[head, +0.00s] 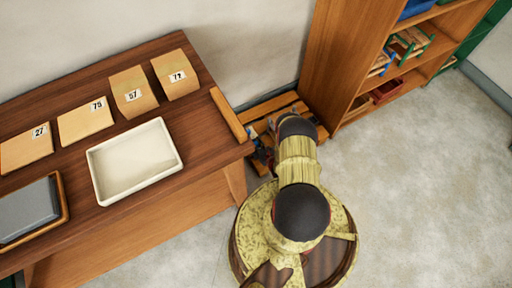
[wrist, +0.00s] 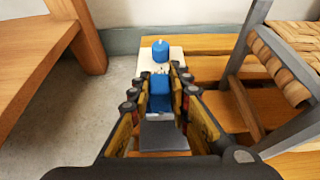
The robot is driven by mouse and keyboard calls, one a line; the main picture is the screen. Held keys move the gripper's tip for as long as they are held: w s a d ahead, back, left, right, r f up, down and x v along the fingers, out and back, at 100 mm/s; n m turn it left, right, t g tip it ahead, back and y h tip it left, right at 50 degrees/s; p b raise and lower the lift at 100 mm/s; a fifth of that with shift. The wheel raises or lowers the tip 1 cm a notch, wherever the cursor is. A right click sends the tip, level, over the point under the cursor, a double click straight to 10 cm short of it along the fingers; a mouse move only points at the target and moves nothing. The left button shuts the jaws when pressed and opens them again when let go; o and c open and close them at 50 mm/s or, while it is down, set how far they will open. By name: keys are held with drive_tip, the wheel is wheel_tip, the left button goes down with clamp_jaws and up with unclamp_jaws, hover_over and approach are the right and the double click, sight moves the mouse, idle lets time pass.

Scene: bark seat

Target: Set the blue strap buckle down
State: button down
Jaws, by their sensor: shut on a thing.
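My gripper (wrist: 160,82) is shut on the blue strap buckle (wrist: 159,102), which shows between the two fingers in the wrist view. The fingers hide its sides. Just beyond the fingertips, a blue piece (wrist: 160,50) stands on a pale, whitish patch (wrist: 148,68); I cannot tell whether it is joined to the held buckle. A wooden slatted surface (wrist: 212,44) lies below and to the right. I cannot tell whether the buckle touches it. In the head view my arm covers most of the gripper, low over the slatted wood (head: 270,106) between table and shelf.
A grey-framed piece with a woven top (wrist: 294,36) stands close right of the gripper. A shelf (head: 340,50) stands at right; the floor there is open.

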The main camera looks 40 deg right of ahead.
drive_tip(key=f, duration=0.1)
drive_tip(key=f+b, duration=0.1)
drive_tip(key=f, duration=0.1)
drive_tip(key=shift+w+f+b, duration=0.25)
drive_tip(key=shift+f+b, duration=0.05)
drive_tip(key=c, duration=1.7)
unclamp_jaws()
drive_tip(key=shift+f, duration=0.1)
drive_tip(key=shift+o, duration=0.2)
drive_tip(key=shift+r, duration=0.2)
drive_tip(key=p+v, duration=0.4)
drive_tip(key=v, duration=0.8)
